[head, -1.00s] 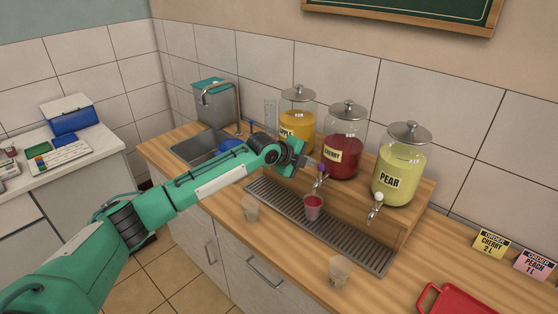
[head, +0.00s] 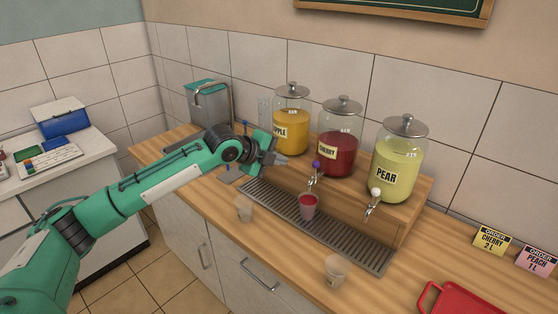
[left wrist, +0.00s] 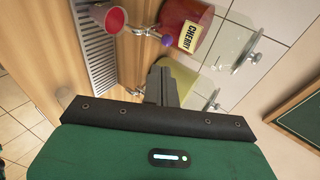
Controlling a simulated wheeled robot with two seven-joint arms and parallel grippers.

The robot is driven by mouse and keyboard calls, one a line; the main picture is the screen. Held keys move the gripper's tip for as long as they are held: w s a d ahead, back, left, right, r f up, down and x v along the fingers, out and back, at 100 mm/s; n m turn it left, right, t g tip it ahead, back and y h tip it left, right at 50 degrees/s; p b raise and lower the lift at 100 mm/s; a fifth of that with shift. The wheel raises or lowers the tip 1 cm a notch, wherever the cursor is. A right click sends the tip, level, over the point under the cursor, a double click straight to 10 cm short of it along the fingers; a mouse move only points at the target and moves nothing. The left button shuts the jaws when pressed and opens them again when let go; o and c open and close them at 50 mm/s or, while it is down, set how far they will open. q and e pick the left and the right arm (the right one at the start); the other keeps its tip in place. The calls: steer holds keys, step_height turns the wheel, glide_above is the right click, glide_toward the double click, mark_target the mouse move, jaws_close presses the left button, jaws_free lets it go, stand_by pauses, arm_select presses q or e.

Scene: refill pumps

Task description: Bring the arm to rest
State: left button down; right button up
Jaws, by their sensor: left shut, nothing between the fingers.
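My left gripper (head: 281,160) is shut and empty. In the head view it hangs in the air in front of the apple jar, to the left of the cherry jar's tap. Its shut fingers also show in the left wrist view (left wrist: 161,86). The cherry jar (head: 338,155) holds red liquid and has a purple-topped tap (head: 316,172). A cup with red liquid (head: 308,207) stands on the drip tray below that tap, apart from the gripper. My right gripper is not in view.
Cups stand at the drip tray's left (head: 243,208) and front (head: 336,269). A red tray (head: 462,300) and order cards (head: 492,240) are at the right. A sink lies behind my arm.

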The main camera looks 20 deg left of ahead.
arm_select(q)
steer(key=shift+s+a, duration=0.1)
steer(key=s+d+f+n+g, duration=0.1)
steer(key=s+d+f+n, duration=0.2)
steer(key=s+d+f, duration=0.45)
steer(key=s+d+f+n+g, duration=0.2)
steer(key=s+d+f+n, duration=0.2)
steer(key=s+f, duration=0.6)
steer(key=s+a+f+n+g+y, duration=0.1)
steer(key=s+a+f+n+y, duration=0.15)
steer(key=s+n, duration=0.45)
steer(key=s+a+f+n+g+y, duration=0.1)
steer(key=s+a+f+n, duration=0.15)
steer(key=s, duration=0.75)
steer(key=s+a+f+n+g+y, duration=0.15)
steer(key=s+a+f+n, duration=0.3)
steer(key=s, duration=0.45)
step_height(320, 180, down, 30)
steer(key=d, duration=0.1)
steer(key=s+a+f+g, duration=0.2)
steer(key=s+a+f, duration=0.1)
steer(key=s+f, duration=1.6)
steer(key=shift+s+a+f+y, duration=0.15)
steer(key=shift+s+f+y, duration=0.1)
steer(key=shift+f+y, duration=0.2)
